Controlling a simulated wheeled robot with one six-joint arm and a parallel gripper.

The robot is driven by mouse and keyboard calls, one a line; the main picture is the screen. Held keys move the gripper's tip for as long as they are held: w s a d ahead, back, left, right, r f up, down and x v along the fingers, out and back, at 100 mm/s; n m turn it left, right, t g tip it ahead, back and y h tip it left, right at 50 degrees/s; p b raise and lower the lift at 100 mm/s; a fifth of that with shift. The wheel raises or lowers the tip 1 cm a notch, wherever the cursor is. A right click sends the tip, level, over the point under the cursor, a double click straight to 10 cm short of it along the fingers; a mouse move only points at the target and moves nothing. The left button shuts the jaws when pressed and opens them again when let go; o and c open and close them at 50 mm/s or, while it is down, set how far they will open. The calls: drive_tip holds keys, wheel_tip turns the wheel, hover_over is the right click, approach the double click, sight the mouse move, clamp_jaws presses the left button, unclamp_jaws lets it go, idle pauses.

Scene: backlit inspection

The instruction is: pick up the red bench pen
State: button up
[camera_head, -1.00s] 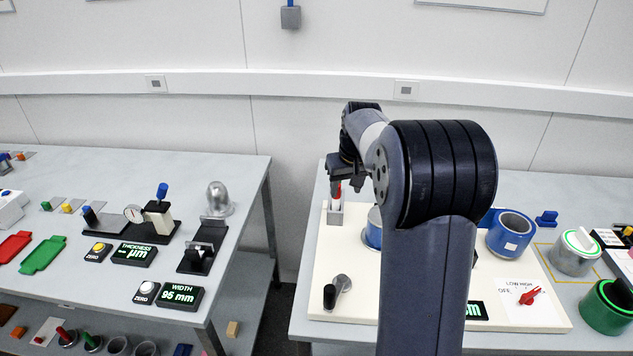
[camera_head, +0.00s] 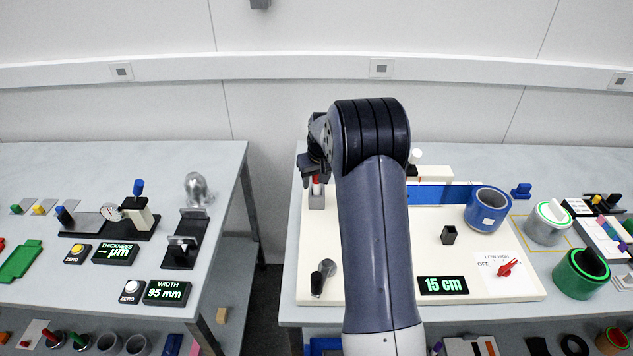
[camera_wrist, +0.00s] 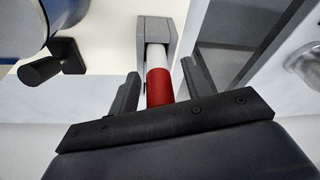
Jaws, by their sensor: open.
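The red bench pen (camera_wrist: 160,87) stands in a grey holder block (camera_wrist: 147,32) on the cream board, its red end toward my gripper and a white section between the red and the holder. In the head view a little of the red pen (camera_head: 316,186) shows above its holder (camera_head: 317,201). My gripper (camera_wrist: 161,70) is open, with one dark finger on each side of the pen. Small gaps show between the fingers and the pen. In the head view my gripper (camera_head: 316,172) is just over the holder and partly hides the pen's top.
The cream board (camera_head: 390,283) also carries a dark-tipped knob (camera_head: 322,277), a blue cylinder (camera_head: 487,210), a "15 cm" display (camera_head: 443,285) and a red switch (camera_head: 508,267). A gap separates this bench from the left bench (camera_head: 120,163).

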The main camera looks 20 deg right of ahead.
drive_tip(key=shift+x, duration=0.85)
drive_tip(key=c, duration=0.9)
